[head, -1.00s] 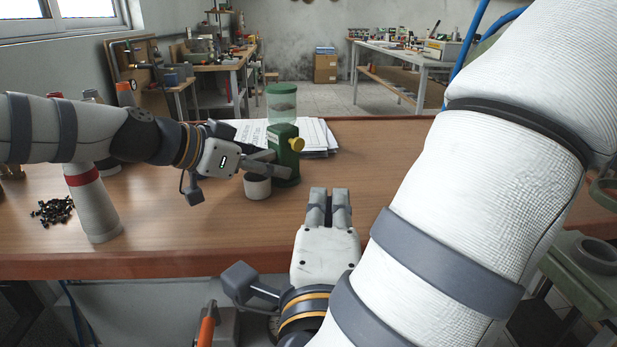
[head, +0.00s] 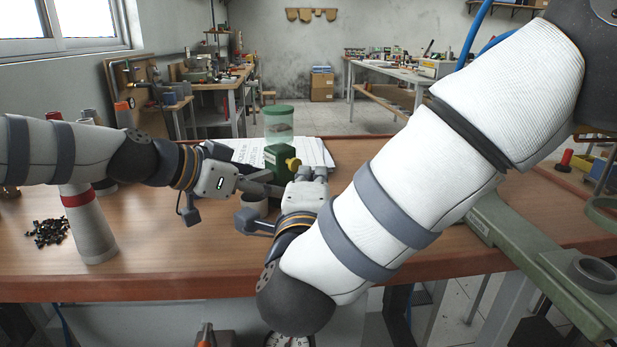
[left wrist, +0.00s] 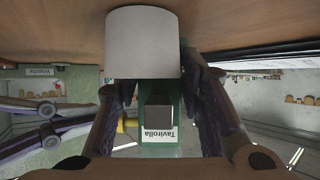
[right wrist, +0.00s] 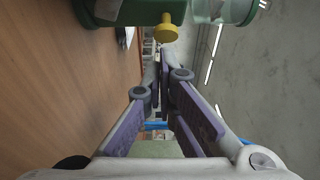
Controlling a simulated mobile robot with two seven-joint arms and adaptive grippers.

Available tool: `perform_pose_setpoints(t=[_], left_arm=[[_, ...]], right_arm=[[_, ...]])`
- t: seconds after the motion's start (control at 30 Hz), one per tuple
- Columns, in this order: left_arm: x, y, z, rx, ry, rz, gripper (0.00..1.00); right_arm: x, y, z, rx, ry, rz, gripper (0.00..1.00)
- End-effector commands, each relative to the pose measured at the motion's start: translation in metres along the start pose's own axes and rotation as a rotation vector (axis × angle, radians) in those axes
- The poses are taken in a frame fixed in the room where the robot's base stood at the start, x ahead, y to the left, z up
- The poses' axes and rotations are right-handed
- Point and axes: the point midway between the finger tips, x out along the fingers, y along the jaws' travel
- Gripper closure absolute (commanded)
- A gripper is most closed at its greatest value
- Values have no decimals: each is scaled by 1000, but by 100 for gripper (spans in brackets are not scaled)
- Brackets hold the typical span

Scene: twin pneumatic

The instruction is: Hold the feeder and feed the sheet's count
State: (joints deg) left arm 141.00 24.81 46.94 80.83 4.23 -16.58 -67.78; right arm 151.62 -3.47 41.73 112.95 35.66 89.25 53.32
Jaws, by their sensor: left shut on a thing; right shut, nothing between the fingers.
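The feeder (head: 277,156) is a green body with a clear, green-lidded jar on top and a yellow knob (head: 293,164) on its right side. My left gripper (head: 266,183) is shut on the feeder's body from the left. The left wrist view shows the green body (left wrist: 160,137) between the fingers and a white cup (left wrist: 143,45) in front. The cup (head: 254,204) stands on the table at the feeder's front. My right gripper (head: 312,174) is shut and empty, just right of the knob; the right wrist view shows the knob (right wrist: 165,30) beside it. The printed sheets (head: 318,152) lie behind the feeder, their text unreadable.
A white cone with a red band (head: 92,232) stands at the table's left, beside a pile of small black parts (head: 47,231). More cones stand behind my left arm. A green metal fixture (head: 535,250) is at the right. The table's front middle is clear.

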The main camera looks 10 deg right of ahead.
Motion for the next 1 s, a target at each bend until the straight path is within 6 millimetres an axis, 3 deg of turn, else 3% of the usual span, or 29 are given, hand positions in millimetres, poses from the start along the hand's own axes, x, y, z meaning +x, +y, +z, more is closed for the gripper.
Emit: perform_pose_setpoints(t=[0.47,0.67,1.0], left_arm=[[0,0,0,0,0,0,81],[0,0,0,1,0,0,81],[0,1,0,1,0,2,81]], right_arm=[[6,0,7,1,0,1,100],[19,0,20,1,1,1,100],[16,0,16,0,0,1,100]])
